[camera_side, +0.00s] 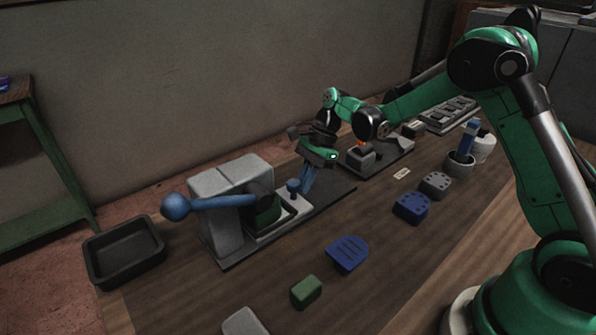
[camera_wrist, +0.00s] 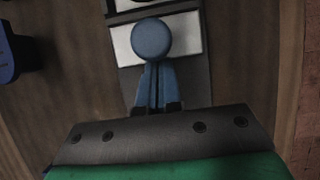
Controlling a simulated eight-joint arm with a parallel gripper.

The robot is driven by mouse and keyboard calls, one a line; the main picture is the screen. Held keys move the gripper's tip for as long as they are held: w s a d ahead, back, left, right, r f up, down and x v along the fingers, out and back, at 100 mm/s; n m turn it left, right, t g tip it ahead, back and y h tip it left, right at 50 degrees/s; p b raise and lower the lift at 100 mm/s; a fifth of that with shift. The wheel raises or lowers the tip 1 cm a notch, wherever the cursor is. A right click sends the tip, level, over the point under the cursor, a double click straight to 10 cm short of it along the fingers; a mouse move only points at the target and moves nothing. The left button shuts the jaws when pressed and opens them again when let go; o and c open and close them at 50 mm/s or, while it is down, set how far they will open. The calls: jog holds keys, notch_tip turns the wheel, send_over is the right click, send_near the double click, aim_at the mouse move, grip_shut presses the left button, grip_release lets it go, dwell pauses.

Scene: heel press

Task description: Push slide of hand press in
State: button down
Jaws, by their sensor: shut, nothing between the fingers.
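The hand press (camera_side: 225,215) is a grey block with a long blue lever (camera_side: 215,203) ending in a ball at the left. Its pale slide (camera_side: 290,216) sticks out of the right side and carries a blue ball knob (camera_side: 293,186). In the wrist view the knob (camera_wrist: 151,38) stands over the pale slide (camera_wrist: 188,27). My gripper (camera_side: 305,188) points down just right of the knob, its blue fingers shut and empty. In the wrist view the fingers (camera_wrist: 155,80) reach up to the knob's lower edge; I cannot tell if they touch. A green piece (camera_side: 268,213) sits under the press.
A dark tray (camera_side: 124,256) stands left of the press. A blue rounded piece (camera_side: 346,254), a green block (camera_side: 306,291) and a blue block (camera_side: 411,207) lie in front on the table. Another small device (camera_side: 362,158) on a dark base stands behind my gripper.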

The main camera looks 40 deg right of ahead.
jog(key=shift+a, duration=0.7)
jog(key=d+v, duration=0.1)
jog(key=v, duration=0.7)
dwell(0.3)
jog(key=s+a+r+n+t+h, duration=0.2)
jog(key=s+n, duration=0.4)
jog(key=n, duration=0.3)
jog(key=s+a+r+n+t+h, duration=0.1)
jog(key=s+r+n+t+h, duration=0.1)
jog(key=s+n+t, duration=0.3)
jog(key=s+n+h, duration=0.1)
jog(key=s+n, duration=0.1)
jog(key=n, duration=0.2)
jog(key=shift+s+a+r, duration=0.15)
jog(key=shift+a, duration=0.25)
